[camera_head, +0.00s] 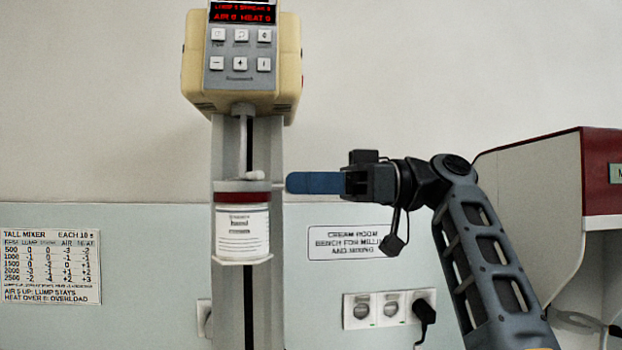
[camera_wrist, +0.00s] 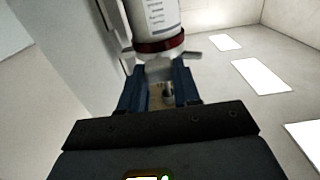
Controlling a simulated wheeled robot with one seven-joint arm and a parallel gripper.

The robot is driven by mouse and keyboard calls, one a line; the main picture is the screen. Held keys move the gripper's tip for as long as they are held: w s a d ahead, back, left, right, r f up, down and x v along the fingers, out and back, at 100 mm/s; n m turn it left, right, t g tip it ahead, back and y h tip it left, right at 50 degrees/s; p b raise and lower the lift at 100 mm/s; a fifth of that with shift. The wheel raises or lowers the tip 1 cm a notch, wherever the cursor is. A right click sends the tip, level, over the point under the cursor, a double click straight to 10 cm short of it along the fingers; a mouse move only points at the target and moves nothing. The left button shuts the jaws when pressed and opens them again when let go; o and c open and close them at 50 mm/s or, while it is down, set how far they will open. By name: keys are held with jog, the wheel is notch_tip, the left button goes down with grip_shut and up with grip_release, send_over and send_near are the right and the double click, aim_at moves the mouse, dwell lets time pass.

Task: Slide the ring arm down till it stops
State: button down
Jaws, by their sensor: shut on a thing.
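The ring arm (camera_head: 228,186) is a grey collar in front of the tall mixer's column, well below the mixer head. A white jar (camera_head: 242,232) with a dark red band at its top hangs upright under it. My gripper (camera_head: 290,183) comes in level from the right, and its blue fingers are shut on the ring arm's short pale handle, which is mostly hidden by them. In the wrist view the fingers (camera_wrist: 158,80) sit on either side of a pale grey part (camera_wrist: 159,67) just below the red band. The jar (camera_wrist: 155,16) shows upside down there.
The mixer head (camera_head: 240,60) with its red display and buttons is above, with a pale shaft (camera_head: 243,110) below it. The grey column (camera_head: 230,310) continues below the jar. A cream and red cabinet (camera_head: 540,190) stands at the right. Sockets (camera_head: 376,309) are on the wall.

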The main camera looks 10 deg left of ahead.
jog(key=shift+a, duration=0.15)
jog(key=c, duration=0.8)
grip_release()
jog(key=b+v, duration=0.1)
jog(key=v, duration=0.6)
jog(key=shift+d, duration=0.4)
jog(key=shift+w, duration=0.1)
